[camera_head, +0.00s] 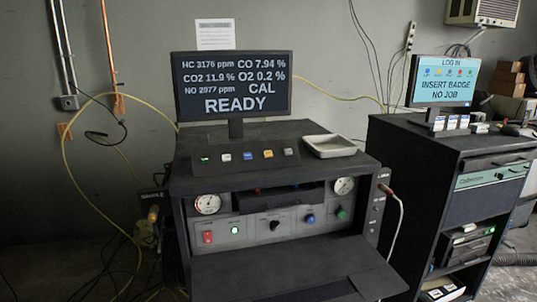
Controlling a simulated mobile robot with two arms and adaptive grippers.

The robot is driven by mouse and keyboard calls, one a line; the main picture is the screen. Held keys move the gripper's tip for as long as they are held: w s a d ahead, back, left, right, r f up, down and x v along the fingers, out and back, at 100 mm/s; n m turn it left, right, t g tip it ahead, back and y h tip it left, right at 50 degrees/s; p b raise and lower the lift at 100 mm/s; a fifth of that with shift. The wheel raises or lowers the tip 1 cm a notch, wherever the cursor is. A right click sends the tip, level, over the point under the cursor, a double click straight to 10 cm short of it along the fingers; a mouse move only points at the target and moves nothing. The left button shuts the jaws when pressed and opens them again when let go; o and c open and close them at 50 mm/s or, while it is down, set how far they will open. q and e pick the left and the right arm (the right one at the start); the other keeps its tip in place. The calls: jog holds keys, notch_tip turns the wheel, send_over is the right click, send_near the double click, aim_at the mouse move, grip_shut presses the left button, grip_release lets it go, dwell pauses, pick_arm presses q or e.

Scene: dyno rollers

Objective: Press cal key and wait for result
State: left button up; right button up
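A black analyzer cabinet (330,210) stands at the centre. Its monitor (236,85) shows gas readings for HC, CO, CO2, O2 and NO, with "CAL" and a large "READY" below. On the cabinet's top is a row of keys: a green key (204,159), a white key (226,157), a blue key (247,156), a yellow key (268,154) and a grey key (289,152). Their labels are too small to read, so I cannot tell which is the cal key. Neither of my grippers is in view.
A pale tray (330,146) sits right of the keys. The front panel has gauges, a lit green light (235,230) and knobs. A fold-down shelf (300,270) juts forward. A second cabinet (420,165) with a "LOG IN" screen (444,80) stands right. Cables hang left.

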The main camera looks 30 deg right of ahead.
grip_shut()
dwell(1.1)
